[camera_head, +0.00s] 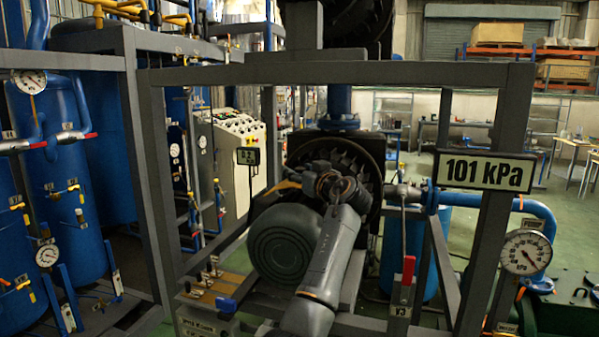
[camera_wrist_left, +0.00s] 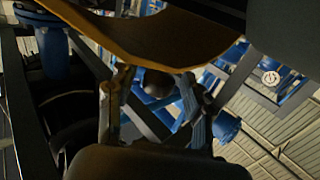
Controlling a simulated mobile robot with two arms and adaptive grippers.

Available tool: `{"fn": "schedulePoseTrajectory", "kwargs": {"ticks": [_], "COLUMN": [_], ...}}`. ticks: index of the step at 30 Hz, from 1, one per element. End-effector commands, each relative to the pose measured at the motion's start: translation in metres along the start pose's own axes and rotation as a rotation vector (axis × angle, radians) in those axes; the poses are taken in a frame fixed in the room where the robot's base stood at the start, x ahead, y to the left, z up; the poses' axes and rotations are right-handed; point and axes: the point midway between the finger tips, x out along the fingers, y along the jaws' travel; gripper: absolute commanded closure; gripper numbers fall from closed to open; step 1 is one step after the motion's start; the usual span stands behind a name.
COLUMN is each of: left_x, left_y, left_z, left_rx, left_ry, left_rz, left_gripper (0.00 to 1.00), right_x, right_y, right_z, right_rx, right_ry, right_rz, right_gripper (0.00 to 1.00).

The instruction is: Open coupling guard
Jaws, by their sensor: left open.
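A curved yellow sheet, which looks like the coupling guard (camera_wrist_left: 165,42), spans the top of the left wrist view. In the head view only a small yellow piece (camera_head: 283,187) shows left of my gripper; the rest is hidden behind my arm. My left gripper (camera_head: 304,180) is between the grey motor and the large dark finned wheel. In the left wrist view its two fingers (camera_wrist_left: 157,82) are apart, with their tips near the lower edge of the yellow sheet. I cannot tell whether they touch it. My right gripper is not in view.
The grey motor (camera_head: 283,243) sits close below my gripper, and the finned wheel (camera_head: 345,150) is behind it. A grey steel frame (camera_head: 330,73) surrounds the pump, with a 101 kPa sign (camera_head: 485,172) and a red-handled valve (camera_head: 408,270) at right.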

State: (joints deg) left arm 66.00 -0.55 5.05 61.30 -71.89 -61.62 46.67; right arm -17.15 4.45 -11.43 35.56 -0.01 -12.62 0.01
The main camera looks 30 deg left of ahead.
Motion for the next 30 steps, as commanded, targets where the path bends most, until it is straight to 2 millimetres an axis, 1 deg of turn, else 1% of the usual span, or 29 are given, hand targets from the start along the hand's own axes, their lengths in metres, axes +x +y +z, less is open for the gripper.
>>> {"fn": "schedulePoseTrajectory", "kwargs": {"ticks": [4, 7, 11, 15, 18, 21, 25, 30], "left_x": [-0.005, -0.017, -0.043, -0.073, -0.092, -0.106, -0.116, -0.119], "left_y": [0.001, 0.002, 0.001, 0.001, 0.001, 0.0, 0.0, -0.001], "left_z": [0.0, 0.0, 0.001, 0.001, 0.001, 0.001, 0.001, 0.001], "left_rx": [-0.001, -0.002, -0.003, -0.003, -0.002, -0.001, 0.001, 0.0], "left_ry": [0.001, 0.002, 0.0, 0.0, -0.001, -0.001, -0.002, -0.001], "left_rz": [0.002, 0.003, 0.004, 0.004, 0.003, 0.001, 0.0, -0.001], "left_gripper": [0.49, 0.49, 0.49, 0.49, 0.49, 0.49, 0.49, 0.49], "right_x": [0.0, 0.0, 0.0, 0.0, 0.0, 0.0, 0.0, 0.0], "right_y": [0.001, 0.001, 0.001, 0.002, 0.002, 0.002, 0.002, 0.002], "right_z": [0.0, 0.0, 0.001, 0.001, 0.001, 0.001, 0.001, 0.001], "right_rx": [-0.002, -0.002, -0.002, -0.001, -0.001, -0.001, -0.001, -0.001], "right_ry": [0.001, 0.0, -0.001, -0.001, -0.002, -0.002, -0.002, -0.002], "right_rz": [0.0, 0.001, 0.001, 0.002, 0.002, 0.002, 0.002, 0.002], "right_gripper": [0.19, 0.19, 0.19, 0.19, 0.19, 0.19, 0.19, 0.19]}}
